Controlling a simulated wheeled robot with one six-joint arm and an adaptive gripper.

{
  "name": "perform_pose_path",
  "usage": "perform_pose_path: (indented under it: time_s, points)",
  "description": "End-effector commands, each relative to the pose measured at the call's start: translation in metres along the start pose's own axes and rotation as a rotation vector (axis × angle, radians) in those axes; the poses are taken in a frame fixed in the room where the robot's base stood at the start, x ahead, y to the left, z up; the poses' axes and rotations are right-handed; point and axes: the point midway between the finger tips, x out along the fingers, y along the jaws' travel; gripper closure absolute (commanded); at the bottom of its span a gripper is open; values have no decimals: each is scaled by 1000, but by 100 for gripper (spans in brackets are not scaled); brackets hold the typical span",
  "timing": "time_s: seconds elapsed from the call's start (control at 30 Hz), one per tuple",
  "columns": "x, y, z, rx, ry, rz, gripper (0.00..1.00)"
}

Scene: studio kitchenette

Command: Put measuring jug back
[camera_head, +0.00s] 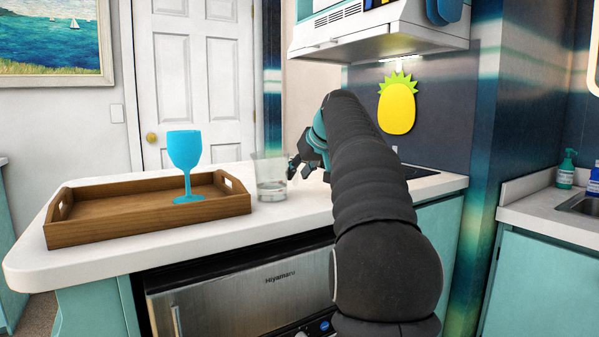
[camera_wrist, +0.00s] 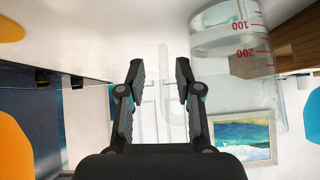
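The clear measuring jug (camera_head: 271,188) stands upright on the white counter, just right of the wooden tray. In the wrist view the jug (camera_wrist: 235,45) is at the upper right, with red marks 100 and 200. My gripper (camera_head: 293,167) is right beside the jug, on its right side. In the wrist view my gripper (camera_wrist: 158,68) is open, its two fingers spread apart. A faint clear shape shows between and beyond the fingers; I cannot tell whether it is the jug's handle. No contact with the jug is clear.
A wooden tray (camera_head: 150,226) with a blue goblet (camera_head: 185,160) on it stands left of the jug. The white counter (camera_head: 100,262) has a bare strip in front. A range hood (camera_head: 380,35) hangs above the hob at the right. An oven (camera_head: 240,295) is under the counter.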

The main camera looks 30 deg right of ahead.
Motion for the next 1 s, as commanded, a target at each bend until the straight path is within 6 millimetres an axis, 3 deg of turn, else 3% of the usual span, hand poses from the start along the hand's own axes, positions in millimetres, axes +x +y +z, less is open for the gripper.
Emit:
perform_pose_path:
  time_s: [0.17,0.7,1.0]
  points:
    - [-10,0,-3,0,2,1,65]
    - [-107,0,-3,0,2,1,65]
    - [-122,0,-2,0,0,0,65]
